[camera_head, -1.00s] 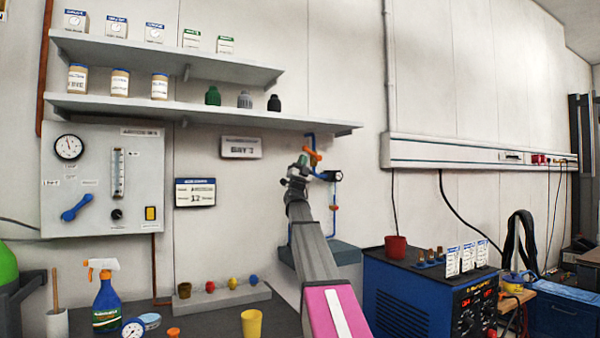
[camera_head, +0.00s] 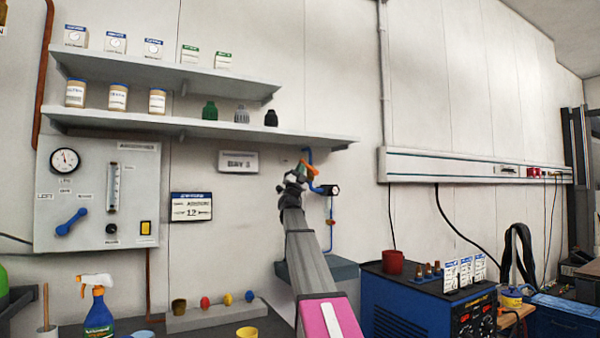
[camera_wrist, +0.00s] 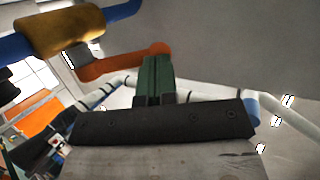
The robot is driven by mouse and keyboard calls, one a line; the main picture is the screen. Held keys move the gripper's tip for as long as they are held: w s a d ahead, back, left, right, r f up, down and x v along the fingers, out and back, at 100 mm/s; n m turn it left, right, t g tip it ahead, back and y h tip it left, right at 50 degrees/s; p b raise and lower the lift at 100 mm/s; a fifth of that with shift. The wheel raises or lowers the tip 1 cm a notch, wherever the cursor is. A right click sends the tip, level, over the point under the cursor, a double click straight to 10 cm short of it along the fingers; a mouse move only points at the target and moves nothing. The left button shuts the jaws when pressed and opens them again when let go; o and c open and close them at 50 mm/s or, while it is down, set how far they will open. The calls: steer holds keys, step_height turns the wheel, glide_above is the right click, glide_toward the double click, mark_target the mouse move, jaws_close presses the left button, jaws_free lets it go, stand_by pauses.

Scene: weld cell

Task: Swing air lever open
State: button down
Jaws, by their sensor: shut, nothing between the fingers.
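The orange air lever (camera_head: 309,169) is on a blue pipe (camera_head: 309,156) against the back wall, under the right part of the lower shelf. In the wrist view the lever (camera_wrist: 120,63) reaches from a brass-coloured valve body (camera_wrist: 62,33) toward the picture's middle. My gripper (camera_head: 302,178) is shut and empty, right beside the lever. In the wrist view its dark green fingers (camera_wrist: 156,72) are together, with their tips at the lever's rounded free end. I cannot tell whether they touch it. The gripper partly hides the lever in the head view.
A grey panel (camera_head: 98,180) with a gauge and a blue handle (camera_head: 71,222) hangs at the left. The lower shelf (camera_head: 200,128) runs above my gripper. A blue welder (camera_head: 400,307) stands at the right.

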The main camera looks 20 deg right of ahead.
steer(key=shift+w+d+r+m+g+y, duration=0.15)
steer(key=shift+d+r+m+g, duration=0.2)
steer(key=shift+r+m+g, duration=0.65)
steer(key=shift+d+r+m+g+y, duration=0.1)
steer(key=shift+d+r+m+g, duration=0.3)
steer(key=shift+m+g, duration=1.2)
steer(key=shift+w+d+r+m+g+y, duration=0.25)
steer(key=shift+r+m+g, duration=0.55)
steer(key=shift+g, duration=1)
steer(key=shift+d+r, duration=0.4)
steer(key=shift+d, duration=0.25)
steer(key=shift+d+r, duration=0.4)
steer(key=shift+d, duration=0.25)
steer(key=shift+d+r, duration=0.1)
